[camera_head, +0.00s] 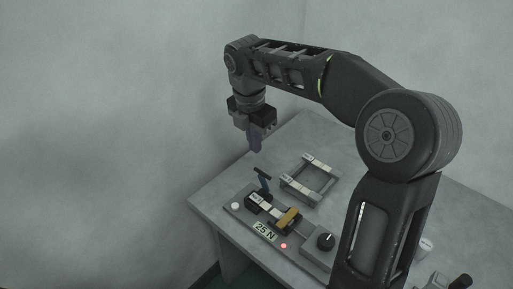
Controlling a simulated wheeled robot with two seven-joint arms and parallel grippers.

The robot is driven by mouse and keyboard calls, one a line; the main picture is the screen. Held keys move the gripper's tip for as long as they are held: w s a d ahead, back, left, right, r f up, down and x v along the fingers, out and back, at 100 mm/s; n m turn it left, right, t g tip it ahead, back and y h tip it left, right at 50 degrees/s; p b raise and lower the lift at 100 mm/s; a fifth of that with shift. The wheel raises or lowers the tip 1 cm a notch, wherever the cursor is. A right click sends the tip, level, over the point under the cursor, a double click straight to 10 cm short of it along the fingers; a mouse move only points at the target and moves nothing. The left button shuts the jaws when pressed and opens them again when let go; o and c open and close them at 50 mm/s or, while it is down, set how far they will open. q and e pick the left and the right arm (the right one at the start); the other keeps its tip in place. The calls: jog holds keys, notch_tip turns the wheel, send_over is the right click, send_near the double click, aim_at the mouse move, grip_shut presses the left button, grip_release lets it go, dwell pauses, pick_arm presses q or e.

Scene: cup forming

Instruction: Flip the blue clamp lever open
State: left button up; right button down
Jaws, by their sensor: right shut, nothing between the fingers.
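A blue clamp lever (264,184) with a dark top end stands up, slightly tilted, from the clamp fixture (258,203) on the grey table. My right gripper (255,147) points down above and a little left of the lever, apart from it. Its fingers are shut with nothing between them. The fixture's base carries a tan piece (288,217), a display reading 25 N (265,232) and a lit red light (283,246). My left gripper is not in view.
A rectangular frame (309,179) lies behind the fixture on the table (215,203). A box with a black knob (326,241) stands right of the fixture. Small items are at the lower right, partly behind my right arm. The table's left edge is close to the fixture.

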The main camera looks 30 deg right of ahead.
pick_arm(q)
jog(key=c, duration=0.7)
pick_arm(e)
jog(key=s+a+f+m+y, duration=0.1)
jog(key=a+f+m, duration=0.3)
jog(key=f, duration=0.5)
jog(key=s+a+f+m+y, duration=0.1)
jog(key=a+f+y, duration=0.1)
jog(key=a+f, duration=0.5)
jog(key=s+a+f+m+y, duration=0.1)
jog(key=a+f+m, duration=0.25)
jog(key=f, duration=0.65)
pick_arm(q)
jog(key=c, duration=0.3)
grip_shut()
pick_arm(e)
jog(key=s+a+f+m, duration=0.5)
jog(key=s+f+m, duration=0.2)
jog(key=s, duration=0.2)
jog(key=s+a+f+m+y, duration=0.1)
jog(key=s+a+f+m, duration=0.4)
jog(key=s, duration=0.5)
notch_tip(320, 180, down, 3)
jog(key=m, duration=0.2)
jog(key=shift+r+m, duration=0.15)
jog(key=shift+m, duration=0.2)
jog(key=shift+s, duration=0.1)
